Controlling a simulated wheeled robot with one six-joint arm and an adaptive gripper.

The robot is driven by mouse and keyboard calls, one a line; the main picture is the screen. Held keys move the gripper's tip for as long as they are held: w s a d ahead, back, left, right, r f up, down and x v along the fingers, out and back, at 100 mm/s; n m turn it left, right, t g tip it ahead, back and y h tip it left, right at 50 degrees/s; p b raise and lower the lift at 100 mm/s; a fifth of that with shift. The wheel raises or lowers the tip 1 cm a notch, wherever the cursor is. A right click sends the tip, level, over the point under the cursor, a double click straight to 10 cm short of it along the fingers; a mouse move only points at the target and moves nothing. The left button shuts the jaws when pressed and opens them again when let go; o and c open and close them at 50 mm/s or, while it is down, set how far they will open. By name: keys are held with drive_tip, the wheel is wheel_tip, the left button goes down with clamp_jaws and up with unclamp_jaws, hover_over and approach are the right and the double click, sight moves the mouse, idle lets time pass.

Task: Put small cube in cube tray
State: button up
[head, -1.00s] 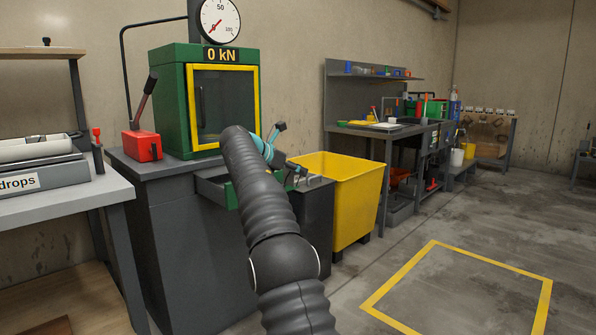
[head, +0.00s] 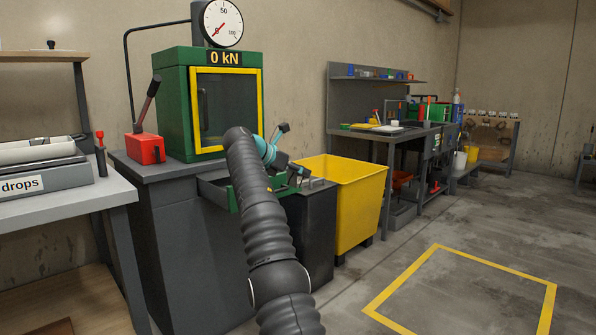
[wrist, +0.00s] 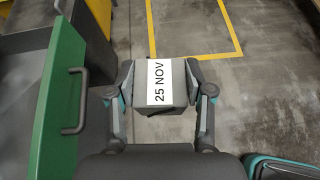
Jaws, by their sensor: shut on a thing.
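In the wrist view, my gripper (wrist: 160,84) is shut on a small grey cube (wrist: 178,98). The cube has a white label reading "25 NOV" and is held between the two fingers, above the floor. In the head view, my gripper (head: 298,174) is small and partly hidden beside the open drawer, at the right of the press cabinet; the cube is hard to make out there. I cannot pick out a cube tray for certain in either view.
An open drawer with a green front (wrist: 72,100) and metal handle lies close left of my gripper. A green press (head: 175,105) reading 0 kN stands on the cabinet. A yellow bin (head: 362,205) and a workbench (head: 355,142) stand to the right. The yellow-marked floor is clear.

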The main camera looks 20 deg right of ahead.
sight(299, 178)
drive_tip(key=shift+d+f, duration=0.15)
drive_tip(key=shift+f, duration=0.05)
idle(0.5)
drive_tip(key=shift+w+d+f, duration=0.15)
drive_tip(key=shift+w+f, duration=0.05)
drive_tip(key=shift+f, duration=0.3)
drive_tip(key=shift+w+d+f, duration=0.1)
drive_tip(key=shift+w+f, duration=0.05)
drive_tip(key=shift+f, duration=0.3)
drive_tip(key=shift+w+d+f, duration=0.1)
drive_tip(key=shift+w+f, duration=0.2)
drive_tip(key=shift+w, duration=0.1)
drive_tip(key=shift+w+f, duration=0.1)
drive_tip(key=shift+f, duration=0.25)
